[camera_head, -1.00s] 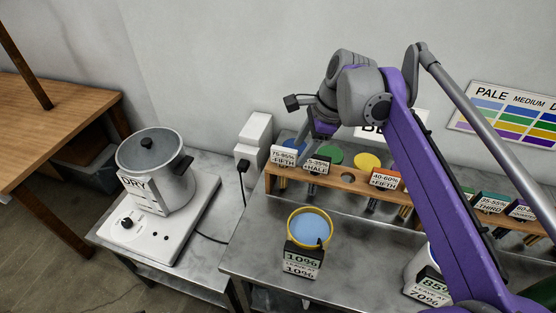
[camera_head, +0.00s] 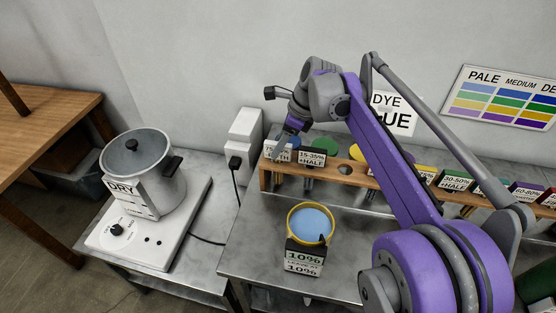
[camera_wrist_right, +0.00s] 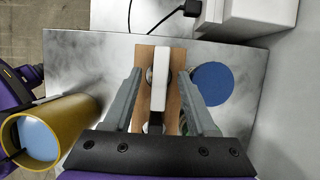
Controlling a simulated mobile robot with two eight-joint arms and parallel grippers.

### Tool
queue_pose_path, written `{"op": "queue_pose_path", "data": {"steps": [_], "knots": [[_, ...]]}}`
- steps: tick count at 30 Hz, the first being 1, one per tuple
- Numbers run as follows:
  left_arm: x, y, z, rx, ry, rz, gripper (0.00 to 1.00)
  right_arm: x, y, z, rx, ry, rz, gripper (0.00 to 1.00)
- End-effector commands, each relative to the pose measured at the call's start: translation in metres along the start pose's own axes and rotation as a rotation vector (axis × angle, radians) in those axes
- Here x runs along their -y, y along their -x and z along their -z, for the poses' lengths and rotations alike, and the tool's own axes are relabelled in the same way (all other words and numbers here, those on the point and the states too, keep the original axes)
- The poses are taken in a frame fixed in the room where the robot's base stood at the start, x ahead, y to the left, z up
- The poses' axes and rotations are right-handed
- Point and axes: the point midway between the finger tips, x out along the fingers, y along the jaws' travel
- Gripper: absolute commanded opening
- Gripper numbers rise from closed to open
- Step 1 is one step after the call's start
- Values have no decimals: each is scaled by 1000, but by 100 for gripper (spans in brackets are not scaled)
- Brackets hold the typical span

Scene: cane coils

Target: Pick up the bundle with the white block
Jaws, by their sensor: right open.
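A white block (camera_wrist_right: 159,72) shows in the right wrist view as a long, narrow bar over the end of a wooden rack (camera_wrist_right: 173,110). My right gripper (camera_wrist_right: 158,78) is open, with one grey finger on each side of the block and a gap on both sides. In the head view my right gripper (camera_head: 283,150) points down at the left end of the rack (camera_head: 338,174), beside a white label of which part is covered. My left gripper is not in view.
A yellow-rimmed pot of blue liquid (camera_head: 310,222) stands in front of the rack. Another bundle, labelled 15-35% half (camera_head: 312,156), hangs just right of the gripper. A blue disc (camera_wrist_right: 212,83) lies close to one finger. A lidded pot (camera_head: 140,175) stands left.

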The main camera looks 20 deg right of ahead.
Motion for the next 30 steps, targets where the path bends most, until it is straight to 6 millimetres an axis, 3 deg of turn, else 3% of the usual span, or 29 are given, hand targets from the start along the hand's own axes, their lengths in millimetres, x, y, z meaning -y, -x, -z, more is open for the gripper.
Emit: {"op": "queue_pose_path", "data": {"steps": [3, 11, 21, 30], "knots": [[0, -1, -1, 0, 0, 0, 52, 0, -12, 0, 0, 1, 0, 57], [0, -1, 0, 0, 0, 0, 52, 0, -14, 0, 0, 0, 0, 57], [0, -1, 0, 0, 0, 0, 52, 0, -13, 0, 0, 0, 0, 0], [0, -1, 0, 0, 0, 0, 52, 0, -13, 0, 0, 0, 0, 0]]}}
